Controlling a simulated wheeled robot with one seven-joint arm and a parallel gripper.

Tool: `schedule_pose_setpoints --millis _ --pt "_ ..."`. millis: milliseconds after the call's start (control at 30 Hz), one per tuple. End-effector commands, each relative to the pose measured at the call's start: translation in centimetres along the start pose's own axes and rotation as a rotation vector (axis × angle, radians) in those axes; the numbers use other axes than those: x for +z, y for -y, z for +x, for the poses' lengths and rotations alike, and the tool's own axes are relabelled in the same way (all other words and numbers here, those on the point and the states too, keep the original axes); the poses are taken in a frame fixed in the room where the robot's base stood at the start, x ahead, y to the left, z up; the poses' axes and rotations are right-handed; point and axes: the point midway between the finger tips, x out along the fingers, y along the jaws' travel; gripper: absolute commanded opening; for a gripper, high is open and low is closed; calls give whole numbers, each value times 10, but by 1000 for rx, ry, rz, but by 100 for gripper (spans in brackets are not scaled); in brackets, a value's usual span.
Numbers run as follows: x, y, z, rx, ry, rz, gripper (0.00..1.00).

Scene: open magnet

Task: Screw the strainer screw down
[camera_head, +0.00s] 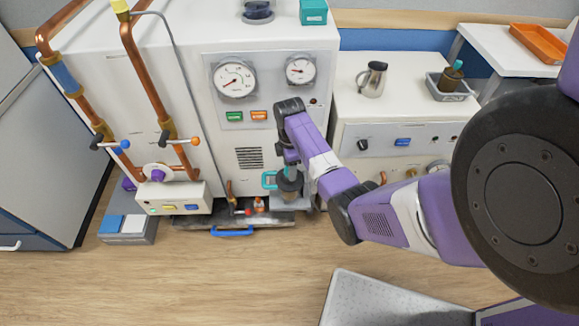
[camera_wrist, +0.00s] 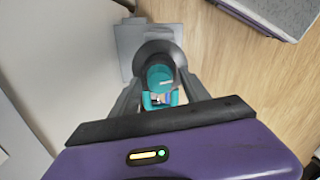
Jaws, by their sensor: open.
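The strainer (camera_head: 291,186) is a dark round body on a grey bracket low at the front of the white cabinet. In the wrist view its dark round body (camera_wrist: 160,50) stands on a grey plate (camera_wrist: 128,38). A round teal knob, seemingly the strainer screw (camera_wrist: 160,76), shows in front of that body. My gripper (camera_head: 291,170) points down over the strainer. In the wrist view my gripper (camera_wrist: 161,82) is open, with one grey finger on each side of the teal knob. I cannot tell whether the fingers touch it. In the head view my gripper hides most of the screw.
Copper pipes (camera_head: 141,75) with small valve handles run down the cabinet's left. Two gauges (camera_head: 234,80) sit on its front. A low tray with a blue handle (camera_head: 232,233) lies beneath. A white unit with a metal jug (camera_head: 372,79) stands to the right. The wooden floor in front is mostly clear.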

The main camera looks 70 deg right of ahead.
Motion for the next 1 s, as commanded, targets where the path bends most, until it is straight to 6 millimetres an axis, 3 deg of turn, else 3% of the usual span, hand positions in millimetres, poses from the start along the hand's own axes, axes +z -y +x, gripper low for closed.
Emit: schedule_pose_setpoints --millis 67,333,667,1000 --pt "0 0 0 0 0 0 52" --pt "0 0 0 0 0 0 0" --pt "0 0 -1 -2 1 35 0" --pt "-1 0 -3 -2 -1 251 0"
